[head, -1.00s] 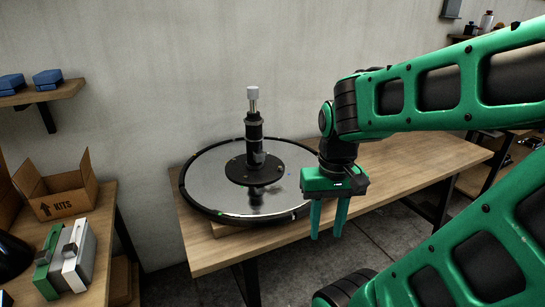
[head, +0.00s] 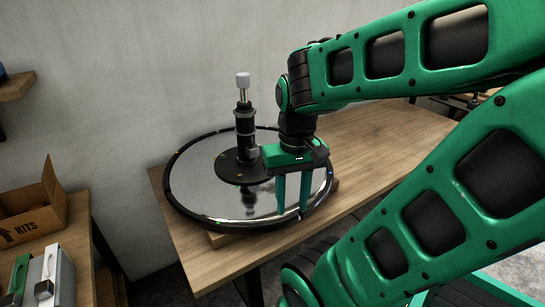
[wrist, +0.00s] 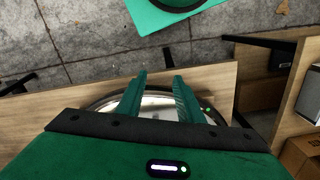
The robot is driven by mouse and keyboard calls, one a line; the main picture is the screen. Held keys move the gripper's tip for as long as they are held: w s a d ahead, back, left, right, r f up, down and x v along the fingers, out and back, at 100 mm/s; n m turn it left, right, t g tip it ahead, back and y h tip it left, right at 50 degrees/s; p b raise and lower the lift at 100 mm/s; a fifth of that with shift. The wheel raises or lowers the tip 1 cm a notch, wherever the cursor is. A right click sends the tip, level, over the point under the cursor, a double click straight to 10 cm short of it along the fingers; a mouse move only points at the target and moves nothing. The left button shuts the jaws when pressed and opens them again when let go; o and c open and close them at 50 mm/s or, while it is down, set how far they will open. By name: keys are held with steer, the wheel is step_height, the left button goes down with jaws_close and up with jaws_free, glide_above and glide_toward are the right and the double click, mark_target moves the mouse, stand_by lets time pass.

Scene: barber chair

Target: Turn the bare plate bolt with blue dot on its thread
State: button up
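Small coloured specks show around the flange and rim; I cannot tell which is the bolt with the blue dot. My gripper (head: 292,208) points down over the plate's right front part, its fingers apart with nothing between them. In the wrist view my gripper (wrist: 160,75) is also open, with the plate (wrist: 158,106) behind the fingers and a green speck at the right.
The bench top (head: 375,140) is clear to the right of the plate. An open cardboard box (head: 32,208) and a green-and-white case (head: 38,275) sit on the left table. A wall stands behind the bench.

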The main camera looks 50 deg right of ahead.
steer(key=w+d+r+n, duration=0.4)
steer(key=w+d+n, duration=0.75)
steer(key=w, duration=0.45)
steer(key=w+d+f+n, duration=0.3)
steer(key=w+d+n, duration=0.2)
steer(key=w+d, duration=0.15)
steer(key=w+d+f+n, duration=0.3)
steer(key=w+d+n, duration=0.2)
steer(key=d, duration=0.2)
steer(key=f, duration=0.9)
steer(key=shift+w+a+f, duration=0.1)
steer(key=shift+a+f, duration=0.1)
steer(key=shift+f, duration=0.2)
jaws_close()
